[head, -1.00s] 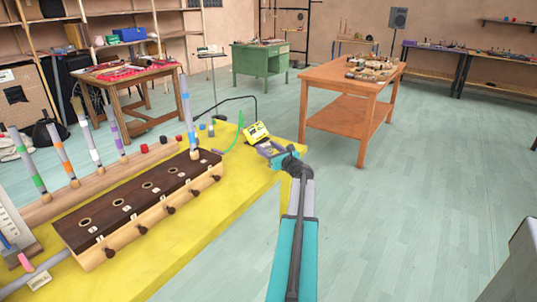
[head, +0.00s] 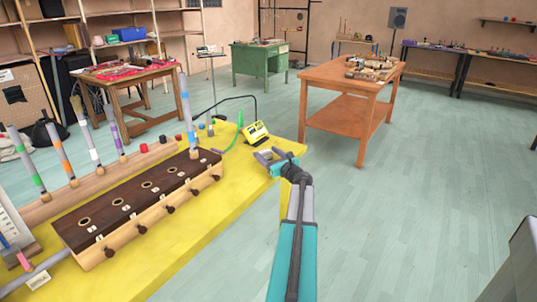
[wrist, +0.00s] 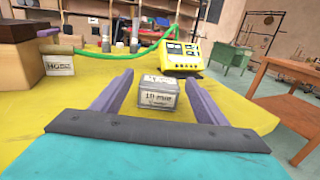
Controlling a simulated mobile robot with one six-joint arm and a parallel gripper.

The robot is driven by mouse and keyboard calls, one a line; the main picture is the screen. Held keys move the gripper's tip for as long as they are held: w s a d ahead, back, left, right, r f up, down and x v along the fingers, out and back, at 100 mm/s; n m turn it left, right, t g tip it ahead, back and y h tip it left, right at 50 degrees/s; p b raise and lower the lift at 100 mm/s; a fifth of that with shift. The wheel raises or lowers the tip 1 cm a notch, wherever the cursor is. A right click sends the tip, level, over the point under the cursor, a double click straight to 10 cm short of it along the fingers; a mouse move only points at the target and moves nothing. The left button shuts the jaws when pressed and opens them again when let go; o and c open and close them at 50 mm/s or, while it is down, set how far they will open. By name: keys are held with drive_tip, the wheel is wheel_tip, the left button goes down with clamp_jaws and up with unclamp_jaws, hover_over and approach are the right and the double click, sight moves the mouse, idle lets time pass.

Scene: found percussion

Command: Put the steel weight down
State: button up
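The steel weight is a small grey block (wrist: 158,97) with a pale printed label on its front. In the wrist view it stands upright on the yellow table top (wrist: 90,95), close to the table's edge. My gripper (wrist: 160,88) is open, with one purple finger on each side of the weight. A gap shows between the weight and each finger. In the head view my gripper (head: 268,157) is low over the table's right corner. The weight is hard to make out there.
A yellow device (head: 255,132) with a green cable stands just beyond the weight. A long wooden box (head: 140,203) with knobs and several upright tubes fill the table's left. A wooden table (head: 350,90) stands beyond, across open floor.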

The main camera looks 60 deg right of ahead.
drive_tip(key=shift+r, duration=0.15)
drive_tip(key=shift+s, duration=0.1)
drive_tip(key=v, duration=1.2)
idle(0.8)
